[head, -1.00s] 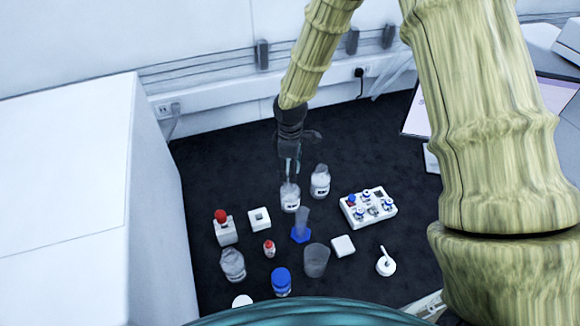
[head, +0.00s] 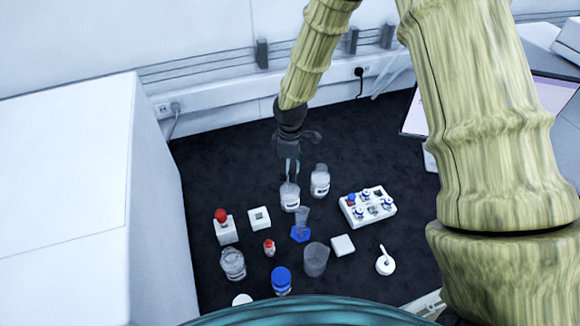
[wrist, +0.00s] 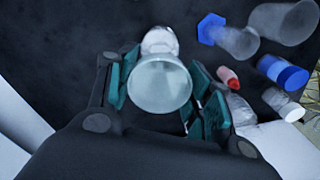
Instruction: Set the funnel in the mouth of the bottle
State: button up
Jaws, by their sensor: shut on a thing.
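My gripper (head: 291,178) points down over the left of two clear bottles with white labels (head: 289,198) at the back of the dark mat. In the wrist view my gripper (wrist: 165,95) has its teal pads on either side of a pale, translucent funnel (wrist: 160,84), its wide rim facing the camera. The bottle (wrist: 160,41) shows just beyond the funnel. The funnel's stem is hidden under its cone, so I cannot tell whether it is inside the bottle's mouth. In the head view the funnel is not clearly distinguishable.
A second clear bottle (head: 320,181) stands close on the right. A blue-based cylinder (head: 301,232) is just in front, with a beaker (head: 316,260) and a blue-capped bottle (head: 281,281) nearer. The mat behind the bottles is clear.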

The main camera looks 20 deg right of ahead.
jog(key=shift+f+b, duration=0.75)
jog(key=shift+f, duration=1.15)
jog(key=o, duration=1)
jog(key=shift+c, duration=0.2)
jog(key=shift+o, duration=0.2)
jog(key=o, duration=0.4)
jog(key=shift+c, duration=0.2)
jog(key=shift+r, duration=0.1)
jog(key=shift+r+p, duration=2.5)
jog(key=shift+r, duration=0.95)
